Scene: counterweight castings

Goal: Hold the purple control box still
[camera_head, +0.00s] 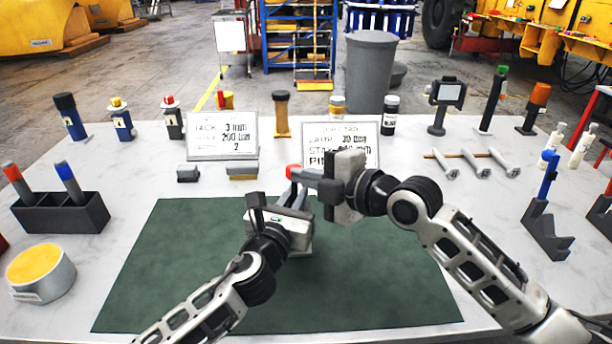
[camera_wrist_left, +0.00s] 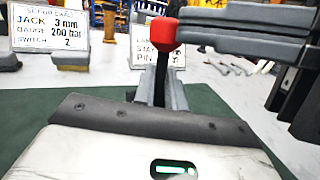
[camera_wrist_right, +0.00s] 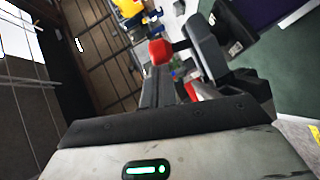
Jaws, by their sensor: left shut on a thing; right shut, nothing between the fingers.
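The body of the purple control box is not clearly visible. A dark purple surface (camera_wrist_right: 262,10) shows at the top edge of the right wrist view; I cannot tell whether it is the box. My left gripper (camera_head: 300,187) is over the mat, its fingers shut around a black stem (camera_wrist_left: 160,85) with a red knob (camera_head: 293,172). The knob also shows in the left wrist view (camera_wrist_left: 163,30). My right gripper (camera_head: 312,181) is shut and empty, its fingers reaching left close beside the knob. I cannot tell whether they touch it.
A green mat (camera_head: 180,260) covers the table's middle, partly clear. Two printed cards (camera_head: 222,135) (camera_head: 362,134) stand behind. A dark holder with two tools (camera_head: 60,218) and a yellow-topped round tin (camera_head: 40,272) are left. A blue-handled stand (camera_head: 545,215) is right; several posts line the back.

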